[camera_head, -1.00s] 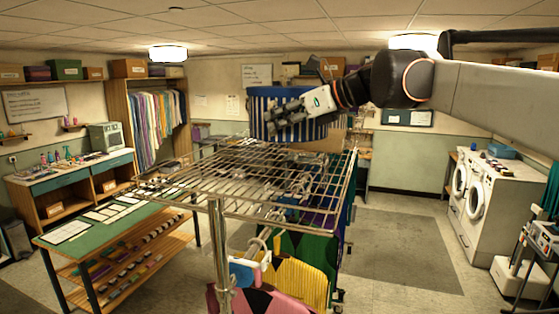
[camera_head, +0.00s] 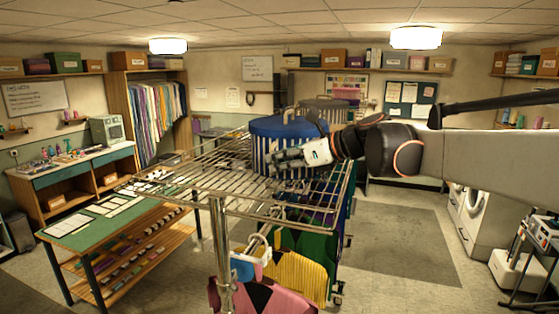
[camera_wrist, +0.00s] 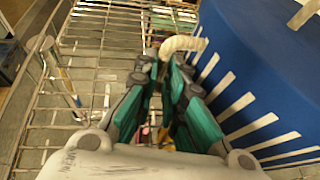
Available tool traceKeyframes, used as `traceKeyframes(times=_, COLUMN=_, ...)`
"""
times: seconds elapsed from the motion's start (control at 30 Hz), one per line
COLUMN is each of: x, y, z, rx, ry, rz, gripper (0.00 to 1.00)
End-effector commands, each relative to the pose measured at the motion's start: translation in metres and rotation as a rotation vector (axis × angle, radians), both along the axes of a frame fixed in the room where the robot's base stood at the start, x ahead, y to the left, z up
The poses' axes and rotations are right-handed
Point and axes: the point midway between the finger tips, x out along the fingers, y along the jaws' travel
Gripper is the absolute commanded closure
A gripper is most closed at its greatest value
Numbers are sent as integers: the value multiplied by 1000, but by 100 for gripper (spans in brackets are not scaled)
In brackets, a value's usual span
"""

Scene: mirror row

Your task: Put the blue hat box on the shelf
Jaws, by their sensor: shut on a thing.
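The blue hat box (camera_head: 288,148) has a plain blue lid, blue and white striped sides and a cream handle (camera_wrist: 184,43). It is upright at the wire shelf (camera_head: 215,205) on top of the clothes rack, towards its back right. I cannot tell whether its base touches the wires. My gripper (camera_head: 276,160) is at the box's front side. In the wrist view my gripper (camera_wrist: 168,62) has its fingertips closed around one end of the cream handle, with the blue box (camera_wrist: 235,70) to the right.
Colourful garments (camera_head: 295,270) hang under the wire shelf. A green-topped table (camera_head: 95,222) stands to the left. Washing machines (camera_head: 480,205) stand at the right. A dark round box (camera_head: 327,108) shows behind the blue one. The shelf's front left part is bare.

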Motion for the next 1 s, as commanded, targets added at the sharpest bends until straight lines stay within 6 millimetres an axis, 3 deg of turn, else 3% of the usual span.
traceKeyframes(times=0.2, x=0, y=0, z=-1, rx=0, ry=-1, rz=0, gripper=100)
traceKeyframes(times=0.23, x=0, y=0, z=-1, rx=0, ry=0, rz=0, gripper=83)
traceKeyframes(times=0.3, x=0, y=0, z=-1, rx=0, ry=0, rz=0, gripper=70)
traceKeyframes(times=0.67, x=0, y=0, z=1, rx=0, ry=0, rz=0, gripper=70)
traceKeyframes(times=0.83, x=-8, y=-16, z=6, rx=0, ry=0, rz=-2, gripper=70)
traceKeyframes(times=1.0, x=-25, y=-44, z=19, rx=-1, ry=1, rz=-4, gripper=70)
